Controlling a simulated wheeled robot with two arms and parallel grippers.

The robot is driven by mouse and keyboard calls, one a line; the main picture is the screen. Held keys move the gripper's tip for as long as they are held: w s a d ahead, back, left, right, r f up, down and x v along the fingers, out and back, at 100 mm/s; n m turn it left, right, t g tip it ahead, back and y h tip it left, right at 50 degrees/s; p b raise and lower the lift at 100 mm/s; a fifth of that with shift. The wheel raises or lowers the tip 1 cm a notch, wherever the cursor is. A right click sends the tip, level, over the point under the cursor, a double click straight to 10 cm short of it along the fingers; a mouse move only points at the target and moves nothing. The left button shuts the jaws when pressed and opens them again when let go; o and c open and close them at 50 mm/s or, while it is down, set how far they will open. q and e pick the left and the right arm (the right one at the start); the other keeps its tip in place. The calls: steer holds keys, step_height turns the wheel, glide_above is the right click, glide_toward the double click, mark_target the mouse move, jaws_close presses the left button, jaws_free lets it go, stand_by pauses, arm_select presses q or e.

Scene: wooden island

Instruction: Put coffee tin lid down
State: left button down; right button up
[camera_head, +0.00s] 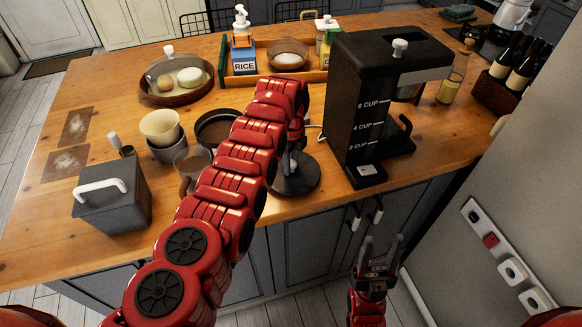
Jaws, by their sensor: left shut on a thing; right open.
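My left arm reaches over the wooden counter and bends down at its end. My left gripper (289,166), partly hidden by the arm, is shut on a dark round lid (302,182) near the counter's front edge. The lid is level; I cannot tell whether it touches the wood. An open round container with dark contents (213,130), which looks like the coffee tin, stands left of the arm and is partly covered by it. My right gripper (380,256) is open and empty, low in front of the cabinets.
A black coffee maker (368,112) stands close right of the lid. To the left are a glass cup (190,163), a cream filter cone (160,126) and a grey box with a handle (112,197). A wooden tray (262,70) is behind. Bare counter lies at front left.

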arm_select(q)
steer(key=shift+f, duration=0.15)
steer(key=c, duration=0.5)
jaws_free()
